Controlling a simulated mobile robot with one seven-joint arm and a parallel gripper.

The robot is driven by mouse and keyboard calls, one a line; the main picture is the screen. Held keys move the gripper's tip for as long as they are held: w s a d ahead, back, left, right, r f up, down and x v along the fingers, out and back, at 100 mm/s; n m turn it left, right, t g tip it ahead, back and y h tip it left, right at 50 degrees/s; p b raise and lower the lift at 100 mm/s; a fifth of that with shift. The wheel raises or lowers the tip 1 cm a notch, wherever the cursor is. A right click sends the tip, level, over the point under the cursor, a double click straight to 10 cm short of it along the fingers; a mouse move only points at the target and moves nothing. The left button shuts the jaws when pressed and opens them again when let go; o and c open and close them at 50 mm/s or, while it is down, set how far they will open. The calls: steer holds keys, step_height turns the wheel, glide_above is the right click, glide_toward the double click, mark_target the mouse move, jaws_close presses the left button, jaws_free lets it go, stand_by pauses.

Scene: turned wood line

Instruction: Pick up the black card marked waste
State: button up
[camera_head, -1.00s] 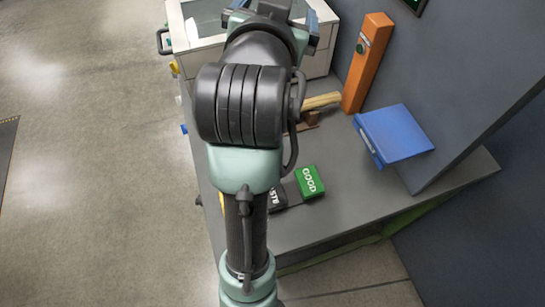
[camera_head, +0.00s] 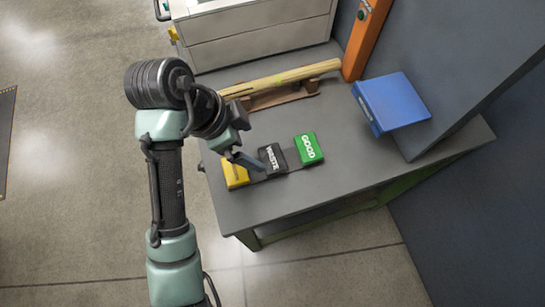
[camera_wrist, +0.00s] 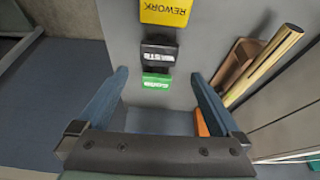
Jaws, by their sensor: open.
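The black card marked WASTE (camera_head: 272,158) lies on the grey table between the yellow card (camera_head: 235,174) and the green card marked GOOD (camera_head: 308,148). In the wrist view the black card (camera_wrist: 158,53) is between the yellow REWORK card (camera_wrist: 166,12) and the green card (camera_wrist: 156,79). My gripper (camera_head: 248,162) is above the table, close to the yellow and black cards in the head view. In the wrist view its two blue fingers (camera_wrist: 160,75) are wide apart, with nothing held between them. The black card appears ahead, between the finger lines.
A wooden spindle (camera_head: 285,77) rests on a brown holder behind the cards. A pale cabinet (camera_head: 260,40) is at the back. The table's front right is clear.

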mark_target(271, 158)
steer(key=p+x, duration=0.1)
steer(key=x, duration=0.7)
steer(key=shift+d+f, duration=0.2)
steer(key=shift+f, duration=0.1)
steer(key=c, duration=1.1)
